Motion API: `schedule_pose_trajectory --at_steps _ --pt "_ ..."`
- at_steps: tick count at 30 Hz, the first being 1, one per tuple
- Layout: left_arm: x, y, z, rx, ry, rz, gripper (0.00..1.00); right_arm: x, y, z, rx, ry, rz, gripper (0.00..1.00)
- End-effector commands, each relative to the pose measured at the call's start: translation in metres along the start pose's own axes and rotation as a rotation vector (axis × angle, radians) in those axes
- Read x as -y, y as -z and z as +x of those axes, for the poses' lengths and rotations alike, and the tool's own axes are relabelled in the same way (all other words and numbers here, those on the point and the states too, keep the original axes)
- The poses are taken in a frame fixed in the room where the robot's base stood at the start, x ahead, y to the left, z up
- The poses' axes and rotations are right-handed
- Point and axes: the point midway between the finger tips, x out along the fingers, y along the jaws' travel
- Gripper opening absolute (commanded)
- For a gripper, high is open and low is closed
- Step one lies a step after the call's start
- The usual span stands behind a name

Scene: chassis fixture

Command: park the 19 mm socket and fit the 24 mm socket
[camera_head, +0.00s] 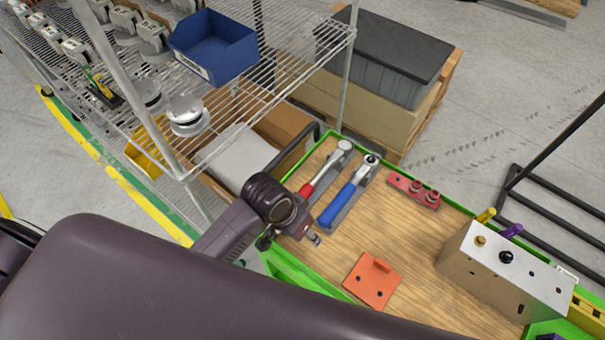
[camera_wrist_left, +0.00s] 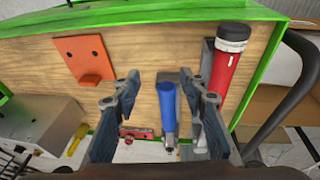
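A blue-handled ratchet (camera_head: 338,207) and a red-handled ratchet (camera_head: 318,182) lie side by side on grey rests on the wooden bench top. Their heads point to the far edge; I cannot tell which sockets they carry. A red socket rail (camera_head: 413,189) lies right of them with round pieces on it, sizes unreadable. My left gripper (camera_head: 314,239) is at the near side of the blue handle. In the left wrist view its fingers (camera_wrist_left: 168,92) are open and apart, with the blue handle (camera_wrist_left: 167,103) showing between them and the red handle (camera_wrist_left: 227,70) to the right. My right gripper is not in view.
An orange bracket (camera_head: 371,281) lies near the front. A metal box (camera_head: 506,268) with holes and coloured pegs stands at the right. A green rim (camera_head: 327,139) edges the bench. A wire shelf (camera_head: 270,75) with a blue bin (camera_head: 213,47) stands left. Middle bench is clear.

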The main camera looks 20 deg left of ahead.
Motion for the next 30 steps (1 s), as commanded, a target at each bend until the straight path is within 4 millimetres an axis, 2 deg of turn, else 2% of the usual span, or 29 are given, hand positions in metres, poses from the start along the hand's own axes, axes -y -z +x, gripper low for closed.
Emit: schedule_pose_trajectory --at_steps 1,5,10,15,18,22,30 --pt "0.001 0.014 0.004 0.014 -0.002 0.020 0.39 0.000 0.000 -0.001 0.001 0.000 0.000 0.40" --pt "0.007 0.045 0.015 0.076 -0.003 0.058 0.39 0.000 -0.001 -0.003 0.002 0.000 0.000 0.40" --pt "0.040 0.080 0.018 0.170 0.048 0.059 0.39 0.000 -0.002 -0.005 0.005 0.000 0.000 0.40" --pt "0.076 0.104 0.008 0.231 0.107 0.020 0.39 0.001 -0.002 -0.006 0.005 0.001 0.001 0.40" --pt "0.090 0.112 0.003 0.249 0.129 -0.001 0.39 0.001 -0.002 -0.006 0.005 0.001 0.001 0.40" --pt "0.098 0.115 0.002 0.259 0.140 -0.014 0.39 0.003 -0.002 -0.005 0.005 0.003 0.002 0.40" --pt "0.101 0.110 0.021 0.261 0.140 -0.014 0.39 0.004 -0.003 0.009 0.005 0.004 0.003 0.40"
